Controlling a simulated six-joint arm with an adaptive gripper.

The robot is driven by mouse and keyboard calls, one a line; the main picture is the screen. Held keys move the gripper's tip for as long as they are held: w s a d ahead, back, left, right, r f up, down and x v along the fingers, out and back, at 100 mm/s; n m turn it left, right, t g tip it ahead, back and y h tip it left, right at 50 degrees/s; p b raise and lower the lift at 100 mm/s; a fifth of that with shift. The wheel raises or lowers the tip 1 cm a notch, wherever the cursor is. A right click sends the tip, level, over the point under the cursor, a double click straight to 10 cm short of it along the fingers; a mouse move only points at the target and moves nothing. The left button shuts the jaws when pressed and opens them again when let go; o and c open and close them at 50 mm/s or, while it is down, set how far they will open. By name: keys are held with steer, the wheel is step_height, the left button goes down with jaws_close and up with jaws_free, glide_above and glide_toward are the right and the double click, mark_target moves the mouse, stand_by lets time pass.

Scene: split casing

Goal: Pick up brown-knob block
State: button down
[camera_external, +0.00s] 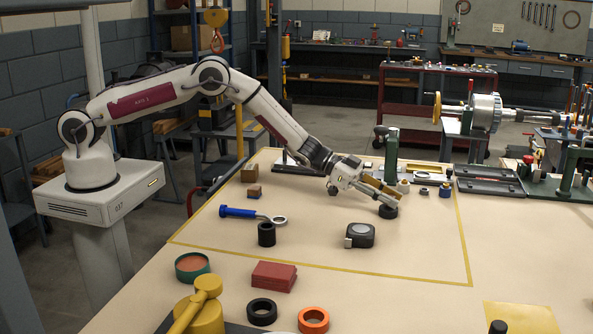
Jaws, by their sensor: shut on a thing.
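My gripper (384,199) reaches down and right to the far right part of the taped area on the bench. Its fingers are shut on a small dark, rounded piece (389,212) at their tips, low at the bench top. The fingers and tan parts of the gripper cover much of it, and I cannot tell whether it has a brown knob. A small blue block with a brown top (254,191) sits at the left of the taped area, in front of a brown block (250,174). My gripper is well to the right of both.
A blue-handled wrench (250,214), a black cylinder (266,234) and a tape measure (360,236) lie in the taped area. A green stand (391,155) and several small parts are behind my gripper. A red block (273,276) and rings lie in front.

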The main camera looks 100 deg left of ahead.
steer(key=shift+r, duration=4.95)
